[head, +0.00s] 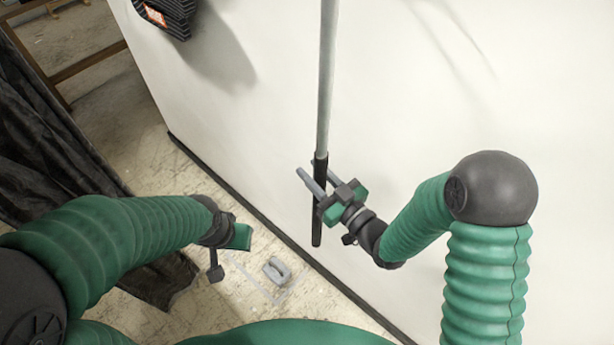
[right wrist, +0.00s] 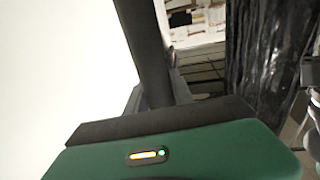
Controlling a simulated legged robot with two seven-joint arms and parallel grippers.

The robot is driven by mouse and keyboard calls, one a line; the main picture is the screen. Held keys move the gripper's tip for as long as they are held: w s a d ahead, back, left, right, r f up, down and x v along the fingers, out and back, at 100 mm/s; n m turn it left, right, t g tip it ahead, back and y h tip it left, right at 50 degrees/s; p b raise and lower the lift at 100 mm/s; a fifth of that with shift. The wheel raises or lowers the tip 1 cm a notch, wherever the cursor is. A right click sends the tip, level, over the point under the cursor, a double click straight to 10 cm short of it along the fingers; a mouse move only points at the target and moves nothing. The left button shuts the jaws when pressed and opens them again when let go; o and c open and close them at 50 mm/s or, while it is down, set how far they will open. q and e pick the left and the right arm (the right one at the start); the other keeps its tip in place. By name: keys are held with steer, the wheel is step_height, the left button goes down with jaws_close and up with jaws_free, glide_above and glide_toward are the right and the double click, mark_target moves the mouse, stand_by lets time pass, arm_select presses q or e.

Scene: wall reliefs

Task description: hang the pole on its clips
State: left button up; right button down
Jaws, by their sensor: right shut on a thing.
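The pole (head: 325,90) is long and grey with a black grip at its lower end. It stands nearly upright in the head view, close in front of the white wall, and its top runs out of the picture. My right gripper (head: 317,186) is shut on the black grip, with a short piece of grip below the fingers. In the right wrist view the dark grip (right wrist: 147,45) rises from behind the gripper's green body. My left gripper (head: 229,250) is away from the pole, low on the left; its finger gap is unclear. I can make out no clips.
A dark striped object (head: 168,16) with a red label is at the wall's upper left. A small grey piece (head: 277,270) lies on the floor (head: 205,285) near the wall base. A black curtain (head: 40,140) hangs at left. The wall (head: 420,100) right of the pole is bare.

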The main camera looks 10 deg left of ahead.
steer(key=shift+w+d+f+b, duration=0.5)
steer(key=shift+w+f+b, duration=0.2)
steer(key=shift+f+b, duration=0.1)
steer(key=shift+w+d+f+b, duration=0.45)
steer(key=shift+w+f+b, duration=0.25)
steer(key=shift+b, duration=0.1)
steer(key=shift+s, duration=0.1)
steer(key=c, duration=1)
jaws_free()
steer(key=shift+c, duration=0.2)
steer(key=shift+d+f, duration=0.1)
